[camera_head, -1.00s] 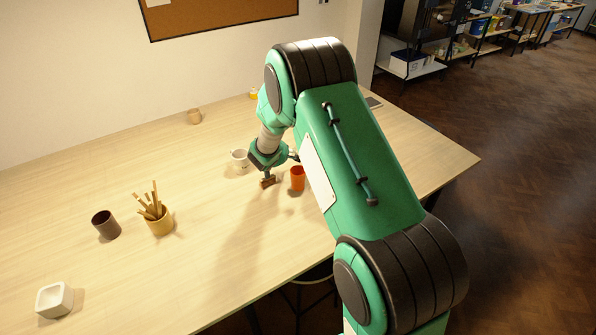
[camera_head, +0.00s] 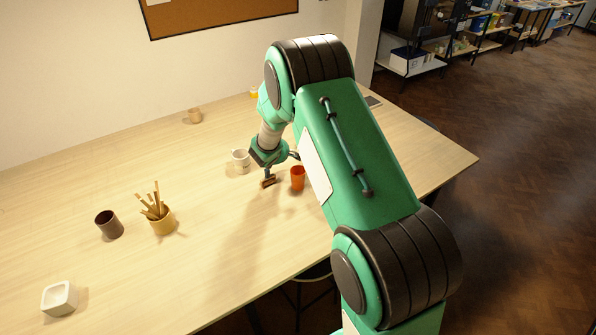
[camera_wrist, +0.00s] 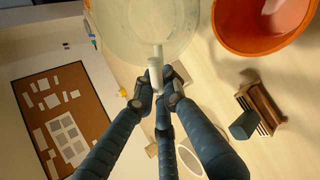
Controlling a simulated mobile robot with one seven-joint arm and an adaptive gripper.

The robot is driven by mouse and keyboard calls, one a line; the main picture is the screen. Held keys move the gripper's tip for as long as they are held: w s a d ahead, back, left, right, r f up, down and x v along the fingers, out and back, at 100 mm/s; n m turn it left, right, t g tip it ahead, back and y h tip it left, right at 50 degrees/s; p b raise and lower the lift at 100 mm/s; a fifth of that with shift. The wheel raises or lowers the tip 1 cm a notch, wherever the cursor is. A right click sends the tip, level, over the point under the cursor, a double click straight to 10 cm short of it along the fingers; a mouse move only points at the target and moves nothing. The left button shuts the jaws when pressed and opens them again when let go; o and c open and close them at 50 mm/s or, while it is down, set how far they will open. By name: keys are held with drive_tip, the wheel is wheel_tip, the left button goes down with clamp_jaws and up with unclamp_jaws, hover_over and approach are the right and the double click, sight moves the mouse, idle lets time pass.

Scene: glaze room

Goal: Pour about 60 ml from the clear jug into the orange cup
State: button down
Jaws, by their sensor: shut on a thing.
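The clear jug (camera_wrist: 140,28) fills the top of the wrist view, seen close from its handle side. My gripper (camera_wrist: 158,88) is shut on the jug's pale handle (camera_wrist: 156,68). The orange cup (camera_wrist: 262,38) is right beside the jug in the wrist view, with a pale, shiny patch inside; I cannot tell whether that is liquid. In the head view the orange cup (camera_head: 298,178) stands upright on the table, just right of my gripper. The jug is mostly hidden behind my arm there, and its tilt and liquid level are unclear.
A tool pot (camera_head: 161,222), a brown cup (camera_head: 109,224) and a white square dish (camera_head: 60,298) are farther left. The table's front middle is clear.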

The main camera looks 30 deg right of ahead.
drive_tip(key=shift+d+r+g+y+p, duration=0.1)
drive_tip(key=shift+r+g+y+p, duration=0.25)
drive_tip(key=shift+p, duration=2.1)
drive_tip(key=f+g+y+p, duration=0.1)
drive_tip(key=p, duration=0.8)
drive_tip(key=shift+d, duration=0.1)
drive_tip(key=shift+g, duration=0.25)
drive_tip(key=shift+w+d+f+g+y+p, duration=0.2)
drive_tip(key=shift+f+y+p, duration=0.1)
drive_tip(key=shift+f+p, duration=0.15)
drive_tip(key=shift+w+d+f+g+y+p, duration=0.1)
drive_tip(key=shift+f+g+y+p, duration=0.2)
drive_tip(key=shift+f, duration=0.2)
drive_tip(key=shift+w+d+f+g+y, duration=0.1)
drive_tip(key=shift+w+f+g+y, duration=0.05)
drive_tip(key=shift+f+g+y, duration=0.15)
drive_tip(key=shift+w+f+g+y, duration=0.1)
drive_tip(key=shift+w+f+y, duration=0.05)
drive_tip(key=shift+f, duration=0.25)
drive_tip(key=shift+w+d+f+g+y+b, duration=0.2)
drive_tip(key=shift+f+g+y+b, duration=0.1)
drive_tip(key=shift+f+b, duration=0.15)
drive_tip(key=shift+w+d+g+y, duration=0.15)
drive_tip(key=shift+w+g+y, duration=0.15)
drive_tip(key=shift+w+y, duration=0.1)
